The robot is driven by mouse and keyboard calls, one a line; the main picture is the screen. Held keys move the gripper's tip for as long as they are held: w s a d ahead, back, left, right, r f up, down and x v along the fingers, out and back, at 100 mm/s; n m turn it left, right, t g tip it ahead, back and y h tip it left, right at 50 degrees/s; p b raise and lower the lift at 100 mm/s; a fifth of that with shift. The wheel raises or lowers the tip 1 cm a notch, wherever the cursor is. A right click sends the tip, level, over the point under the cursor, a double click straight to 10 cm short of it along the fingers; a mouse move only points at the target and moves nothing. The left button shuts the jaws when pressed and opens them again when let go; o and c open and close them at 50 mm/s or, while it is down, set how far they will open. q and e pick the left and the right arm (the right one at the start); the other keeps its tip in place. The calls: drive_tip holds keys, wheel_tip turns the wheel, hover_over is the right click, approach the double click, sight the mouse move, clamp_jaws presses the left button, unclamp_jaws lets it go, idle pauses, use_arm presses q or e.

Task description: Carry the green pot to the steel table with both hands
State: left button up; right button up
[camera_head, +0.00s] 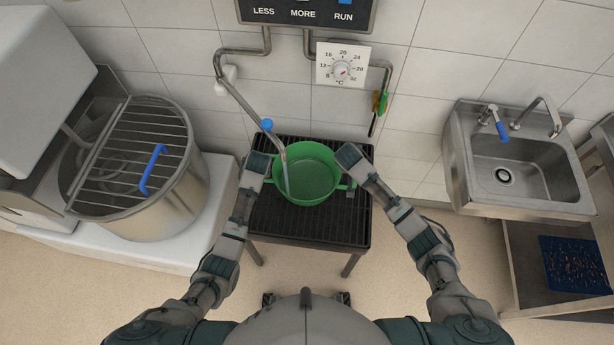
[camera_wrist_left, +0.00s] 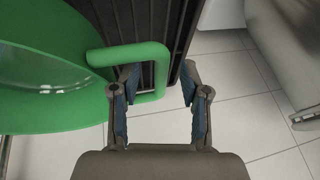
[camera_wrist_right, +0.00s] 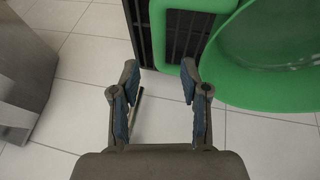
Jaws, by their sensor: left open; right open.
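The green pot (camera_head: 318,196) stands on a dark slatted stand (camera_head: 300,228), under a bent steel spout. It has a loop handle on each side and what looks like clear liquid inside. My left gripper (camera_head: 261,168) is open at the left handle; in the left wrist view the handle (camera_wrist_left: 158,72) shows between the fingers (camera_wrist_left: 158,88). My right gripper (camera_head: 354,164) is open at the right handle; in the right wrist view the handle (camera_wrist_right: 158,40) lies between and just beyond the fingers (camera_wrist_right: 159,84). Whether the fingers touch the handles is unclear. I cannot identify the steel table with certainty.
The spout (camera_head: 250,110) with a blue knob reaches over the pot. A large steel mixing bowl (camera_head: 185,190) with a grate stands left. A steel sink (camera_head: 535,180) hangs right. Below it is a table-like frame (camera_head: 512,262) holding a blue tray (camera_head: 575,240). Floor in front is clear.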

use_arm(q)
drive_tip(key=x, duration=0.2)
drive_tip(key=shift+w+f, duration=0.15)
drive_tip(key=shift+f, duration=0.15)
use_arm(e)
drive_tip(key=x, duration=0.6)
drive_tip(key=shift+f, duration=0.1)
use_arm(q)
clamp_jaws()
use_arm(e)
clamp_jaws()
use_arm(q)
drive_tip(key=shift+r, duration=0.1)
use_arm(e)
drive_tip(key=shift+w, duration=0.1)
